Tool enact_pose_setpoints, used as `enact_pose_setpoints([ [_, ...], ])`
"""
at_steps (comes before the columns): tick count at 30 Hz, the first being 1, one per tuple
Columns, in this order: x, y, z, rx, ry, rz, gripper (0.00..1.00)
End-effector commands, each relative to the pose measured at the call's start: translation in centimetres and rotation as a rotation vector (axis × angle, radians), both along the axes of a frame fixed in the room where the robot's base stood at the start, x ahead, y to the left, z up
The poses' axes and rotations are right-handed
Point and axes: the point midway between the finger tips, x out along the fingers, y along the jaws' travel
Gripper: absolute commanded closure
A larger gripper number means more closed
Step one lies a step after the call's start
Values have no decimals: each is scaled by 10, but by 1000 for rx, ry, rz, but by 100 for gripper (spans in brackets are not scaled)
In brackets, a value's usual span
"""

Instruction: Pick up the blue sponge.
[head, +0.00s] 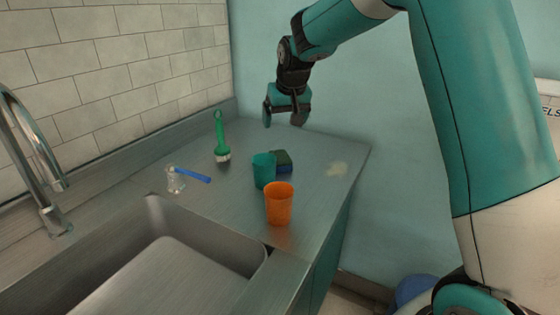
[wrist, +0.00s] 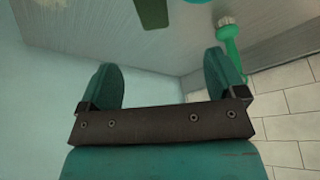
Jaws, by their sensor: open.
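The blue sponge (head: 285,168) has a dark green top layer and lies on the grey counter, partly hidden behind a teal cup (head: 263,172). My gripper (head: 286,117) is open and empty, in the air above the far end of the counter, above and apart from the sponge. In the wrist view, my gripper's two teal fingers (wrist: 160,68) are spread with nothing between them. A dark green piece (wrist: 152,13) at the top edge there looks like the sponge's top, cut off by the frame.
An orange cup (head: 279,205) stands in front of the teal cup. A green brush (head: 221,140) and a clear glass with a blue-handled item (head: 193,175) are to the left. The sink (head: 175,275) and tap (head: 35,170) are at front left.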

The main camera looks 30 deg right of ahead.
Motion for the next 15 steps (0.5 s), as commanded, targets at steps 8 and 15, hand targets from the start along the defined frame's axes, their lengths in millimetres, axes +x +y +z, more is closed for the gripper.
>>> enact_pose_setpoints([
  [8,23,-18,-31,-13,-6,-43,11],
  [15,44,-22,-81,-13,-6,-41,11],
])
